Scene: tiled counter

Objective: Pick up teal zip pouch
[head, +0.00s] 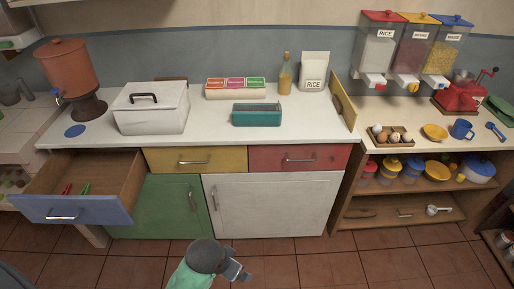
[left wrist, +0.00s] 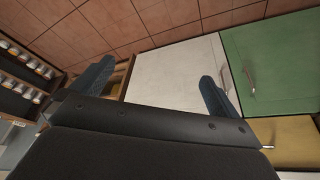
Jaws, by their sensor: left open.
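The teal zip pouch (head: 257,117) lies on the white counter, in front of and slightly right of a row of small labelled boxes. It is closed and boxy in outline. My left gripper (head: 236,270) is low at the bottom of the head view, in front of the cabinet doors and well below the counter. In the left wrist view its two fingers (left wrist: 153,88) are spread wide with nothing between them. The pouch does not show in the left wrist view. My right gripper is not in view.
A white lidded box (head: 151,112) stands left of the pouch. An oil bottle (head: 285,76) and rice bag (head: 314,72) stand behind it, a wooden board (head: 343,100) to the right. A blue-fronted drawer (head: 75,209) hangs open at left. Counter around the pouch is clear.

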